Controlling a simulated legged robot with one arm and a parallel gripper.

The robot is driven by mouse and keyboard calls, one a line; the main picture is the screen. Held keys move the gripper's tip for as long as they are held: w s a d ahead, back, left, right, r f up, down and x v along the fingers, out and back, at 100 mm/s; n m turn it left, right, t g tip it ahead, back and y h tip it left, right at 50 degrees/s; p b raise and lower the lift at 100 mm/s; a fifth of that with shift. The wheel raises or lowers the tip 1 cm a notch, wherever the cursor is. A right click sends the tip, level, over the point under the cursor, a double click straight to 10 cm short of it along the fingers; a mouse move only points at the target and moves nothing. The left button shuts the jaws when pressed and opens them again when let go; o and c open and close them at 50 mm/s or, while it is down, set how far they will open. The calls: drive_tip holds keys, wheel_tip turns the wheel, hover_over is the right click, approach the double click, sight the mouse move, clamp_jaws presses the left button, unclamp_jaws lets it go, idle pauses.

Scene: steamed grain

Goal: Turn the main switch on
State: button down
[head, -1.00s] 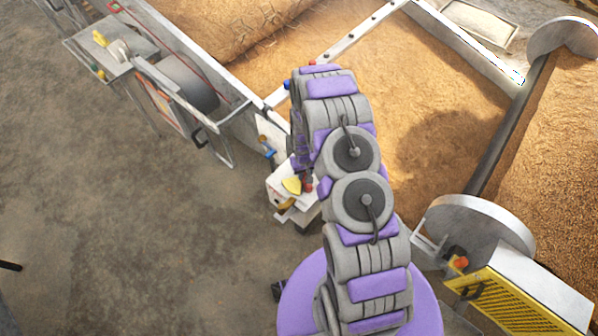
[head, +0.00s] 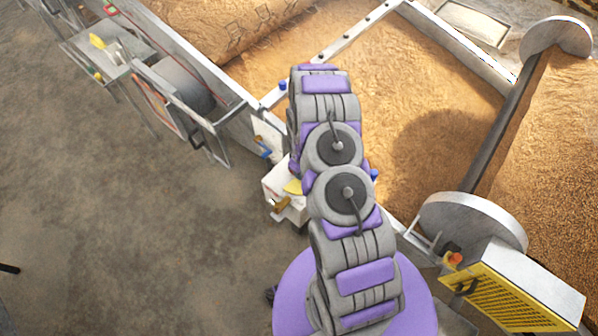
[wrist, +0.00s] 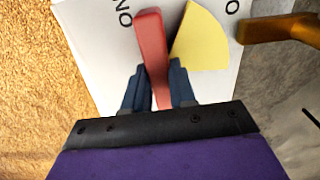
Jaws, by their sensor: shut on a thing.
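The main switch's white box (head: 271,188) stands just left of my arm in the head view, partly covered by it. In the wrist view its white face (wrist: 95,40) carries the letters "ON", partly cut off, and a yellow sector (wrist: 203,42). The red switch lever (wrist: 150,45) rises from between the two dark fingers of my gripper (wrist: 160,88), which is shut on it. The lever points up in the picture, left of the yellow sector, with its tip near the letters. My gripper is hidden behind my arm in the head view.
A brass-coloured handle (wrist: 280,28) juts out to the right of the fingers. A grain bed (head: 430,110) lies behind the box. A yellow grille housing (head: 505,305) stands to the right, and a metal frame (head: 180,105) to the left. The concrete floor at left is open.

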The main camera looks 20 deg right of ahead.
drive_tip(key=shift+s+f, duration=0.3)
drive_tip(key=shift+s, duration=0.2)
drive_tip(key=c, duration=1.1)
unclamp_jaws()
drive_tip(key=shift+a, duration=0.1)
drive_tip(key=shift+o, duration=0.9)
drive_tip(key=shift+w, duration=0.25)
drive_tip(key=shift+d+r, duration=0.15)
drive_tip(key=shift+d, duration=0.05)
drive_tip(key=shift+w+r, duration=0.1)
drive_tip(key=shift+r, duration=0.3)
wheel_tip(320, 180, up, 16)
drive_tip(key=p, duration=0.2)
drive_tip(key=shift+r, duration=0.2)
drive_tip(key=shift+w, duration=0.1)
